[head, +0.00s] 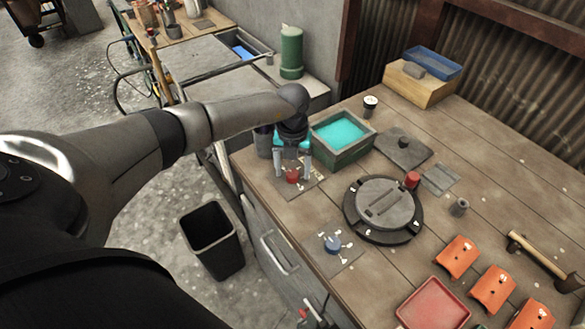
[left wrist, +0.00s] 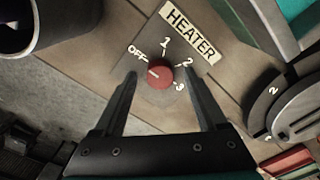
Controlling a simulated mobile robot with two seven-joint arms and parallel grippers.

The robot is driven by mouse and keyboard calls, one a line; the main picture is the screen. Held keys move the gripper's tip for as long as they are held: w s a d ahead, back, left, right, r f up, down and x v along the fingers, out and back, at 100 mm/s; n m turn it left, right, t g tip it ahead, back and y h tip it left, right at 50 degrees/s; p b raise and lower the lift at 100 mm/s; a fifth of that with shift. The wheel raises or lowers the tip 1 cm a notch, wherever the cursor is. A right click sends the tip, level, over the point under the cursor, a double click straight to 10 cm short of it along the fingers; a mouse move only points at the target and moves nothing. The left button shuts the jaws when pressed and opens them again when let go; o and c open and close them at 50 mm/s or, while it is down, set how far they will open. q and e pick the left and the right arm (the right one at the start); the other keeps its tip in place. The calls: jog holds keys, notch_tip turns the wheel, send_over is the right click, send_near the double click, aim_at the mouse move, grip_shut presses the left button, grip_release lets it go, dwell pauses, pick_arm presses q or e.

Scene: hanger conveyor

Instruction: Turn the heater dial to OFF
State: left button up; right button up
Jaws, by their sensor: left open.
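The heater dial is a small red knob (left wrist: 159,74) on a grey plate with a HEATER label (left wrist: 190,32) in the left wrist view. The marks OFF, 1, 2 and 3 stand around it. A small white mark on the knob is on its left side, roughly toward OFF; its exact setting is hard to tell. In the head view the red knob (head: 292,176) is at the bench's left edge. My left gripper (head: 292,168) is open above the plate, pointing down, with one finger on each side of the knob, apparently apart from it. My right gripper is not in view.
A green tub with teal contents (head: 342,148) stands right behind the gripper. A round black-rimmed grey fixture (head: 384,208) lies to the right. A black bin (head: 212,241) stands on the floor.

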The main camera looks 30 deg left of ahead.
aim_at(293, 173)
pick_arm(q)
notch_tip(293, 173, up, 15)
jog(key=shift+r, duration=0.15)
dwell(0.6)
